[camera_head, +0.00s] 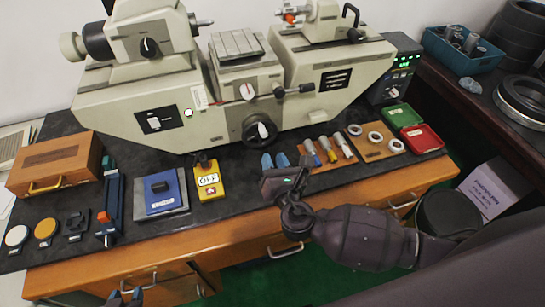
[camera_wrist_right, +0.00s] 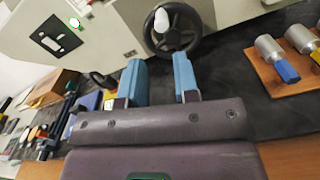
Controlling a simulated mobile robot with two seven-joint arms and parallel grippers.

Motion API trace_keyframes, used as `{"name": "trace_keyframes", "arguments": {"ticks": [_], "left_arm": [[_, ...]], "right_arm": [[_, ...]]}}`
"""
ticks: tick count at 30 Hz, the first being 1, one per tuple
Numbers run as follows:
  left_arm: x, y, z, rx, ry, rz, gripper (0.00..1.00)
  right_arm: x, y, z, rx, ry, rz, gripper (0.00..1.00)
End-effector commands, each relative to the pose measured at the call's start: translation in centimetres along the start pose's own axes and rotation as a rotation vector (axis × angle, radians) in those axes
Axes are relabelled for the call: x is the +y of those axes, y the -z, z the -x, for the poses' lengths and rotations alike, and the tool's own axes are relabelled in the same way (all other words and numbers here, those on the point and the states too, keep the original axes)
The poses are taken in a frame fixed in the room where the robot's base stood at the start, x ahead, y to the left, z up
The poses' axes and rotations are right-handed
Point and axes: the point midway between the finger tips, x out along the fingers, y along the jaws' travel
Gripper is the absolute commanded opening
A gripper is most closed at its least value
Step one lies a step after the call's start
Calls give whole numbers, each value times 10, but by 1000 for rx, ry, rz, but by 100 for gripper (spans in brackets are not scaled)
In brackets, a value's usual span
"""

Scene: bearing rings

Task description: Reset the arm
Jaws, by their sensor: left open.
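My right gripper (camera_head: 275,161) reaches in from the right over the front of the dark bench mat. Its two blue fingers stand apart with nothing between them; in the right wrist view the open fingers (camera_wrist_right: 160,82) point toward the machine's black handwheel (camera_wrist_right: 178,28). The fingers are left of the wooden board with the metal cylinders. Most of the left arm is out of view.
A large measuring machine (camera_head: 220,115) fills the back of the bench. A yellow device (camera_head: 208,181) and blue box (camera_head: 165,192) lie left of my right gripper. To the right are a board with rings (camera_head: 375,137), a green tray (camera_head: 402,116) and a red tray (camera_head: 422,138).

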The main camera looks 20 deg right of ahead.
Motion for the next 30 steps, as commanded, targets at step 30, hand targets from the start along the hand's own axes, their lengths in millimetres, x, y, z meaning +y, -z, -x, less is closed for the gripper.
{"name": "trace_keyframes", "arguments": {"ticks": [30], "left_arm": [[0,0,-2,4,0,0,43]], "right_arm": [[13,18,-7,361,91,-1372,29]]}}
